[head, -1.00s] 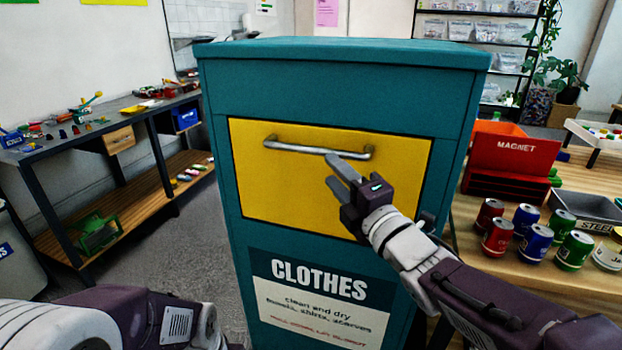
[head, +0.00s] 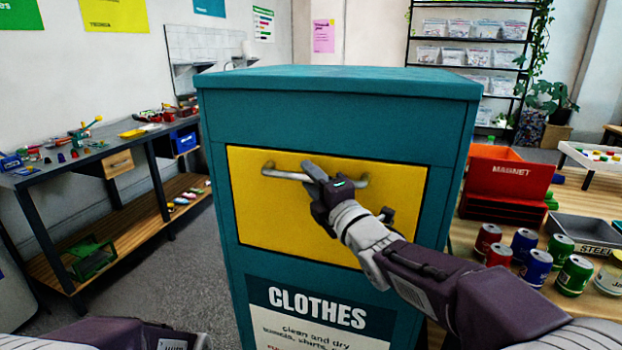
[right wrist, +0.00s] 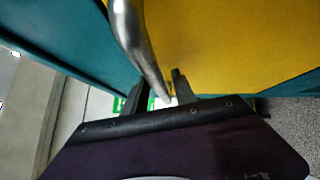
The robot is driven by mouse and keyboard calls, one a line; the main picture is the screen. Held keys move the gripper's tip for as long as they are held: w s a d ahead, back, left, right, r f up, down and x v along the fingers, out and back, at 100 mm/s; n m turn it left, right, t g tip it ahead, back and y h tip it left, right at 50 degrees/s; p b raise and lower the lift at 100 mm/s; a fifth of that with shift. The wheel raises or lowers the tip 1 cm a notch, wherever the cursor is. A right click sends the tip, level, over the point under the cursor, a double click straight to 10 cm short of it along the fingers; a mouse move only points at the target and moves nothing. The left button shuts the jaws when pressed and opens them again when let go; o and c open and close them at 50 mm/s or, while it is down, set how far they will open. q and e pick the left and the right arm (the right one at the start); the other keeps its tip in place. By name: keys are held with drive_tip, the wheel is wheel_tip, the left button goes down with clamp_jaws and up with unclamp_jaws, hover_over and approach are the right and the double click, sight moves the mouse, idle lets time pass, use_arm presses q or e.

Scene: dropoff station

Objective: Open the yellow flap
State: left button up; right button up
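The yellow flap (head: 265,215) is set in the front of the teal clothes bin (head: 235,130) and lies flush with it, closed. A grey metal bar handle (head: 285,175) runs across its upper part. My right gripper (head: 313,172) is at the middle of the handle and hides part of it. In the right wrist view, the handle (right wrist: 135,45) runs down between the two fingers of the right gripper (right wrist: 158,92), with a gap visible, so they look open around it. Contact cannot be told. My left gripper is out of view; only part of the left arm shows.
To the right, a wooden table holds several cans (head: 537,265), a red magnet box (head: 505,180) and a grey steel tray (head: 590,232). A dark workbench (head: 90,160) stands at the left. Grey floor (head: 190,250) is clear between bench and bin.

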clamp_jaws()
idle(1.2)
